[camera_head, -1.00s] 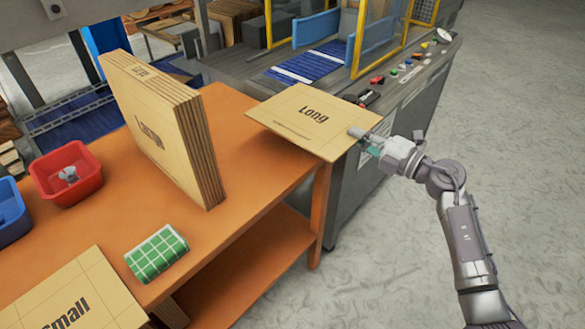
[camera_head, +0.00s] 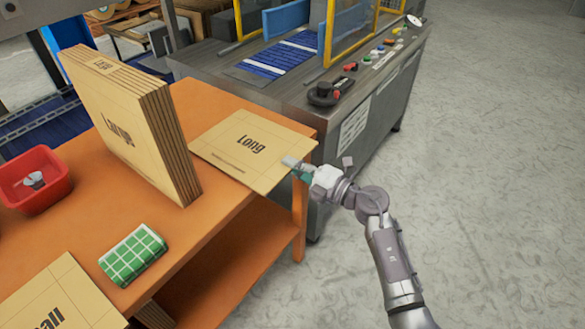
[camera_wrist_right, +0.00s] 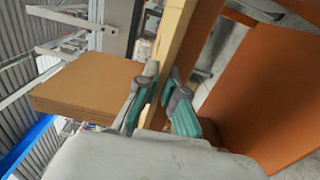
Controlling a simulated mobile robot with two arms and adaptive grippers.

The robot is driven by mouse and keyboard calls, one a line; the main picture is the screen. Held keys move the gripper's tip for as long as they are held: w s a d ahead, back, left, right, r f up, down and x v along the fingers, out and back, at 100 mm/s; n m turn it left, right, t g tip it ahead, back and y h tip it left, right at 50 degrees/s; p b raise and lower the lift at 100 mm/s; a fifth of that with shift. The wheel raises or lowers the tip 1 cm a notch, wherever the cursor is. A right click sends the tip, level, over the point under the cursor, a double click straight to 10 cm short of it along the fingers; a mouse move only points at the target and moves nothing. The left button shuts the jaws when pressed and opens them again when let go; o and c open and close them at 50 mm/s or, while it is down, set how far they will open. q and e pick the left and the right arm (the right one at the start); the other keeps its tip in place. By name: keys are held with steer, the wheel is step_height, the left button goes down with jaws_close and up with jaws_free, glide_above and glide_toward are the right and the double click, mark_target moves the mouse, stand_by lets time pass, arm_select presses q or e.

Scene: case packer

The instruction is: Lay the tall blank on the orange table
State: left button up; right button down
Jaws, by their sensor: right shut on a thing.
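A flat tan blank marked "Long" (camera_head: 235,150) lies level at the right end of the orange table (camera_head: 205,108), mostly over the top, with its near right corner at the edge. I cannot tell whether it rests fully on the surface. My right gripper (camera_head: 296,168) is shut on that corner. In the right wrist view, the fingers (camera_wrist_right: 158,98) pinch the blank's thin edge (camera_wrist_right: 178,35), close beside the table's orange edge. My left gripper is not in view.
A stack of "Large" blanks (camera_head: 132,130) stands upright left of the held blank. A green checked cloth (camera_head: 133,254), a red bin (camera_head: 35,180) and a "Small" blank (camera_head: 62,295) are on the table. A grey machine (camera_head: 350,110) with buttons stands behind.

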steer(key=c, duration=1.3)
jaws_free()
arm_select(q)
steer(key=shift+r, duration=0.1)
